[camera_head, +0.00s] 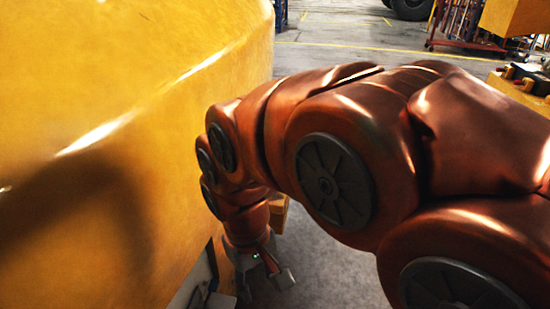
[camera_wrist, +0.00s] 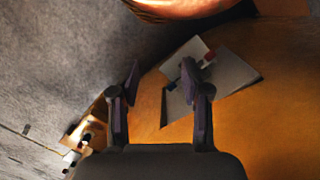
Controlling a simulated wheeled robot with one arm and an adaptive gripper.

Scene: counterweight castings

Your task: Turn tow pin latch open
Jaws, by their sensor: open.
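The latch area shows in the wrist view as a pale grey plate (camera_wrist: 235,75) set in the yellow casting (camera_wrist: 265,120). A small piece with a red part (camera_wrist: 208,58), seemingly the tow pin latch, stands at the plate, partly hidden behind my right-hand finger. My gripper (camera_wrist: 163,80) is open, with nothing between its fingers. The plate lies beyond and to the right of the gap. In the head view my gripper (camera_head: 265,283) hangs low beside the yellow casting (camera_head: 90,180). Pale parts (camera_head: 195,285) show in a recess there. Whether a finger touches the latch I cannot tell.
The large yellow casting fills the left of the head view. Grey floor (camera_head: 330,270) lies open below my arm. A red rack (camera_head: 470,25) and another yellow block (camera_head: 515,15) stand far off at the upper right.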

